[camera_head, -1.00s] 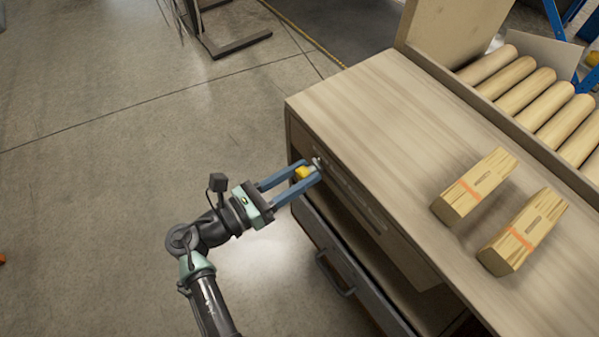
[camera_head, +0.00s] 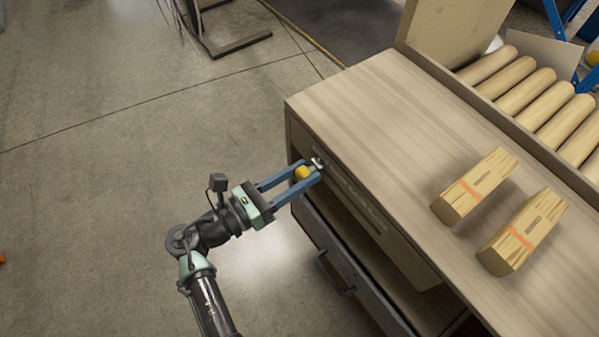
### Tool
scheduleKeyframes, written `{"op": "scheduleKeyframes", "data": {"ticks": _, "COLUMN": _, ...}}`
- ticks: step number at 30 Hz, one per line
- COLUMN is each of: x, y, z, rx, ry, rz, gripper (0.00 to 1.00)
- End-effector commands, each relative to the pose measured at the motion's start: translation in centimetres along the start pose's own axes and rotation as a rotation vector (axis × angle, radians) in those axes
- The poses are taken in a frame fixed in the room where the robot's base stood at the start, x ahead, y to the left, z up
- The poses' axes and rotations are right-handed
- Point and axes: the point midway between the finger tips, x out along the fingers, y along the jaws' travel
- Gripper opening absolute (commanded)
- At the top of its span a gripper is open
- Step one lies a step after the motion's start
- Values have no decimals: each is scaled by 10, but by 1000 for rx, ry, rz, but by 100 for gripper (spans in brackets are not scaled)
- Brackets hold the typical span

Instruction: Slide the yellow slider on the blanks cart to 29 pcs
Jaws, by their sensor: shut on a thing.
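The yellow slider (camera_head: 302,173) is on the front face of the wooden cart (camera_head: 372,112), near the face's left end. My gripper (camera_head: 309,173) reaches in from the left, its two blue fingers shut on the slider, one on each side. A small metal piece (camera_head: 317,163) shows just beyond the fingertips. The slider's scale (camera_head: 350,197) runs along the front face to the right and down; its marks are too small to read, so the value at the slider cannot be told.
Two banded wood bundles (camera_head: 474,187) (camera_head: 523,232) lie on the cart top. Several round wooden rollers or blanks (camera_head: 526,93) lie behind a low rail. A grey drawer with a handle (camera_head: 335,274) sits below the face.

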Motion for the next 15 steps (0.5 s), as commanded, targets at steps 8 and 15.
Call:
{"op": "scheduleKeyframes", "data": {"ticks": 8, "x": 0, "y": -5, "z": 0, "rx": -2, "ry": 1, "rz": 1, "gripper": 0}}
{"op": "scheduleKeyframes", "data": {"ticks": 15, "x": -1, "y": -37, "z": -3, "rx": -7, "ry": 3, "rz": 1, "gripper": 0}}
